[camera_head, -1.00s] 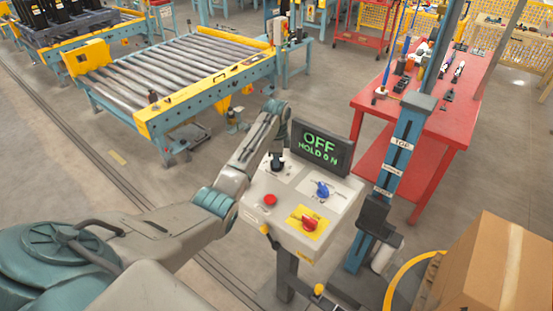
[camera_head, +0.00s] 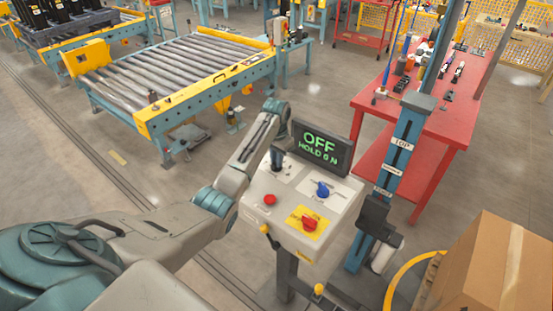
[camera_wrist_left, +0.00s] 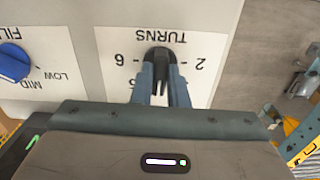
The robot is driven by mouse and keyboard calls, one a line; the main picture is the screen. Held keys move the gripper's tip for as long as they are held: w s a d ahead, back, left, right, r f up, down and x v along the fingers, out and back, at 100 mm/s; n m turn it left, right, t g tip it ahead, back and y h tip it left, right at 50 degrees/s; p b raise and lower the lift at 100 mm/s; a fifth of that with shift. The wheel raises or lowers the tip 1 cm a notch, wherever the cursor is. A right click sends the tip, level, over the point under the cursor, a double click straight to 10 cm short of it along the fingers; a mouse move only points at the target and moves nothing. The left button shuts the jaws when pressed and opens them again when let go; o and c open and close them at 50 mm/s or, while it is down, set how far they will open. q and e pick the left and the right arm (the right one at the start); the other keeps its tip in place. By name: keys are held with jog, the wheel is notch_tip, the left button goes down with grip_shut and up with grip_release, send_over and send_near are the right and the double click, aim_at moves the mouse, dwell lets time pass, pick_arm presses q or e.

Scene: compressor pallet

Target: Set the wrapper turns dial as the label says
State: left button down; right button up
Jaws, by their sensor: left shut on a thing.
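The turns dial is a black knob (camera_wrist_left: 160,55) on a white plate marked TURNS, seen upside down in the left wrist view, with 6 and 2 readable on either side. The fingers of my left gripper (camera_wrist_left: 163,82) are shut on it; they hide its lower part and some of the scale. In the head view my left gripper (camera_head: 277,157) reaches down onto the upper left of the grey control box (camera_head: 258,186), largely covering the dial. My right gripper is not in view. No separate instruction label is readable.
The box also carries a blue film dial (camera_head: 322,190), a red button (camera_head: 270,199) and a red switch (camera_head: 310,223) on yellow. A screen (camera_head: 320,149) behind reads OFF, with a small HOLD line. A cardboard box (camera_head: 485,270) stands at right.

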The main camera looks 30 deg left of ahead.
pick_arm(q)
jog(key=n, duration=0.5)
jog(key=shift+w+r, duration=0.1)
jog(key=shift+r, duration=0.05)
jog(key=shift+n, duration=2)
jog(key=c, duration=1.4)
grip_release()
jog(key=shift+c, duration=0.2)
